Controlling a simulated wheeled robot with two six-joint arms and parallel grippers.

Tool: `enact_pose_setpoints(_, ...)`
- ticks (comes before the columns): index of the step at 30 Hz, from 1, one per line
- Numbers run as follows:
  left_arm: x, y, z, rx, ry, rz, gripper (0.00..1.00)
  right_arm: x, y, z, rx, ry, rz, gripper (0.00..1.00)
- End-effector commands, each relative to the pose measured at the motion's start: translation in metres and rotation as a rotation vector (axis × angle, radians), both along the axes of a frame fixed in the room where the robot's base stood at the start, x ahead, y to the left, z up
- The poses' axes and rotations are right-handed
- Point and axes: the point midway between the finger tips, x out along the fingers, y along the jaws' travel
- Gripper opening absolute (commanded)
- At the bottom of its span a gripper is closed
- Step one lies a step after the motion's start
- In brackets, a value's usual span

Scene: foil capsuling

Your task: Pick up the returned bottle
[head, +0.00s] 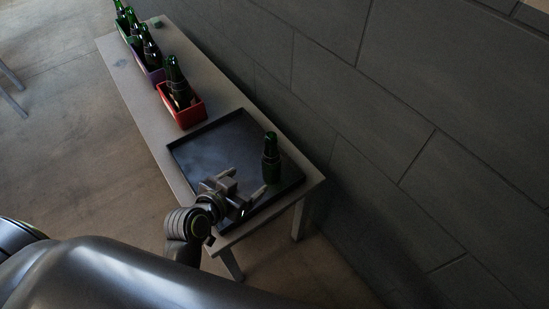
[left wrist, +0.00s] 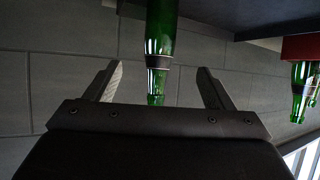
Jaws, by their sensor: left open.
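A single dark green bottle (head: 271,160) stands upright in the right part of a black tray (head: 180,157) on the table. My left gripper (head: 246,184) is open and empty, low over the tray's near side, a short way to the left of the bottle. In the left wrist view the picture is upside down. There the bottle (left wrist: 161,38) shows beyond and between the two spread fingers (left wrist: 160,72), which appear apart from it. My right gripper is not in view.
A red crate (head: 188,117) with green bottles stands on the table behind the tray. A purple crate (head: 158,77) and a green crate (head: 127,40), also with bottles, stand farther back. A grey wall (head: 400,120) runs along the table's right side.

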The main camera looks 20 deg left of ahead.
Motion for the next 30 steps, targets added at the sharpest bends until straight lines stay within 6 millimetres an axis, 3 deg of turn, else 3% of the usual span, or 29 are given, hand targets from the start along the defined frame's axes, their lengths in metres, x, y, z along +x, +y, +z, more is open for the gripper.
enact_pose_setpoints(9, 0.056, -0.016, -0.032, 0.001, -0.001, -0.002, 0.76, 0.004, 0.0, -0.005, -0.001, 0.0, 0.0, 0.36)
enact_pose_setpoints(20, 0.082, -0.023, -0.047, 0.001, 0.001, 0.0, 0.76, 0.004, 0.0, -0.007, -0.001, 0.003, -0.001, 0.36)
enact_pose_setpoints(30, 0.118, -0.032, -0.067, 0.001, 0.001, 0.0, 0.76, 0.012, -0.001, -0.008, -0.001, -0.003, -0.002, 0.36)
